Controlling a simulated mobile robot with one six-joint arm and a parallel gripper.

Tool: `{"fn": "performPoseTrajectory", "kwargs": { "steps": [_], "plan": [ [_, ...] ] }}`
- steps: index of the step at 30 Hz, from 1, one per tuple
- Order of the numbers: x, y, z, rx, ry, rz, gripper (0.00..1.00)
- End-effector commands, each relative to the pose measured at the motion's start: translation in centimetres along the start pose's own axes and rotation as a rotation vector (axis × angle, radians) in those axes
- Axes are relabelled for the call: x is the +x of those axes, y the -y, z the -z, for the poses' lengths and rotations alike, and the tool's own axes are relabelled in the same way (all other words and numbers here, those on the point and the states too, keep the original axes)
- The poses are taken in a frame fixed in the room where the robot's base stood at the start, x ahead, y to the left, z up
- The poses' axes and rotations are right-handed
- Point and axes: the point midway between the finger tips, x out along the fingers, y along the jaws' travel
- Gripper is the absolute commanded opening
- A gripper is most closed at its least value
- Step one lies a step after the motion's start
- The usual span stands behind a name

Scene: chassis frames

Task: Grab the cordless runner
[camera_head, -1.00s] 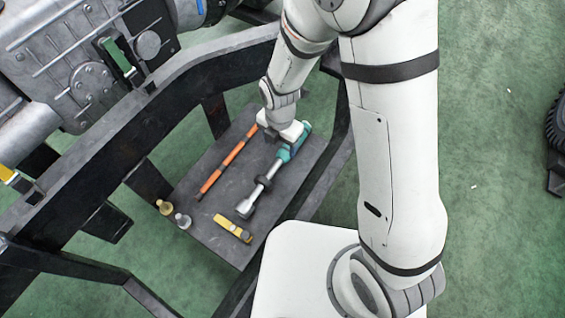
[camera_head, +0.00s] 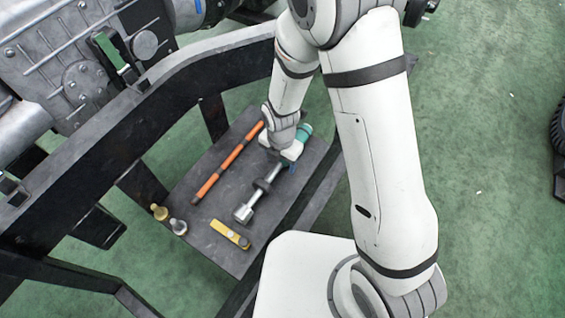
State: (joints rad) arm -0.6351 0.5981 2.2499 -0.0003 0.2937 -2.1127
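The cordless runner (camera_head: 261,187), a tool with a teal body and a long grey metal shaft, lies on the dark tray (camera_head: 213,172). Its socket end points to the lower left and its teal end (camera_head: 305,132) to the upper right. My gripper (camera_head: 282,155) is over the tool's body and covers much of the teal part. The fingers are hidden below the white gripper housing, so I cannot tell whether they are open, shut or touching the tool.
An orange bar (camera_head: 228,163) lies left of the runner. A yellow tool (camera_head: 230,234) lies near the front edge, and two small fittings (camera_head: 178,226) (camera_head: 160,212) stand at the left corner. A dark metal frame (camera_head: 110,145) borders the tray.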

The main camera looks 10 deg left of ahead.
Motion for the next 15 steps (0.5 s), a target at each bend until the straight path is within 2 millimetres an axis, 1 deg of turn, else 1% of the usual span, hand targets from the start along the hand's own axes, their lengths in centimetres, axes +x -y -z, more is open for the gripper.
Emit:
{"fn": "performPoseTrajectory", "kwargs": {
  "steps": [1,2,15],
  "plan": [
    [-0.01,-0.01,0.01,0.0,0.0,0.0,0.57],
    [-0.02,-0.01,0.01,0.0,0.0,0.0,0.54],
    [-0.01,-0.01,0.04,-0.001,0.0,0.0,0.18]
  ]
}}
